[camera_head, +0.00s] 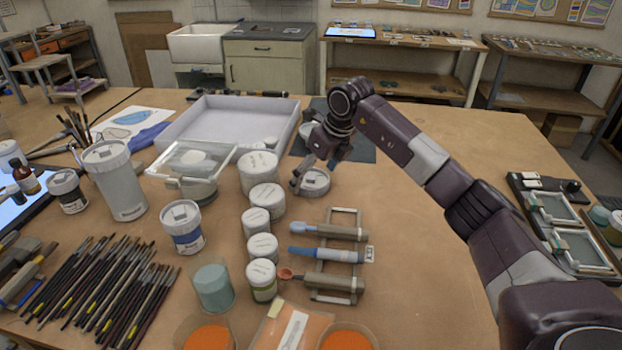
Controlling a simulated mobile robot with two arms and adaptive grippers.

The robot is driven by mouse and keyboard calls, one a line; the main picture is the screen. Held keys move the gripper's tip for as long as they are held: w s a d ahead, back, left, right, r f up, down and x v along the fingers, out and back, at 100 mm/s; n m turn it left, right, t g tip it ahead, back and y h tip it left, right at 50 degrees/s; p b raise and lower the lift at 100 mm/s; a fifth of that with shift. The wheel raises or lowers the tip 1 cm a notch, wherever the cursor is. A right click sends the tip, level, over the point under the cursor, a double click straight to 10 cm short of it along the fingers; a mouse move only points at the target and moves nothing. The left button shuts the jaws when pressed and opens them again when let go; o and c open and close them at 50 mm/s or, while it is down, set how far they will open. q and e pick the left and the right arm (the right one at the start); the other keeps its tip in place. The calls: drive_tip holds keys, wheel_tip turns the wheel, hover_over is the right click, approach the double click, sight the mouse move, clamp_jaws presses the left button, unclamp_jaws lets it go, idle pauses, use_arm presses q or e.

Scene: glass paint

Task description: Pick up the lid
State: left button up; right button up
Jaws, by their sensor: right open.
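A round grey-white lid (316,184) with a small pale label lies on the table, right of the column of white-capped jars. My right gripper (312,172) is just above and behind it, pointing down. Its dark fingers are spread, one by the lid's left edge and the other behind it, with nothing held. I cannot tell whether a finger touches the lid. The fingers hide part of the lid's far side. My left gripper is out of view.
Capped jars (267,198) stand close to the lid's left. A rack of tools (328,254) lies in front of it. A dark mat (360,146) and a grey tray (215,128) are behind. Brushes (105,295) cover the front left. The table right of the rack is clear.

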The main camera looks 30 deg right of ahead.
drive_tip(key=c, duration=1)
drive_tip(key=shift+r, duration=0.1)
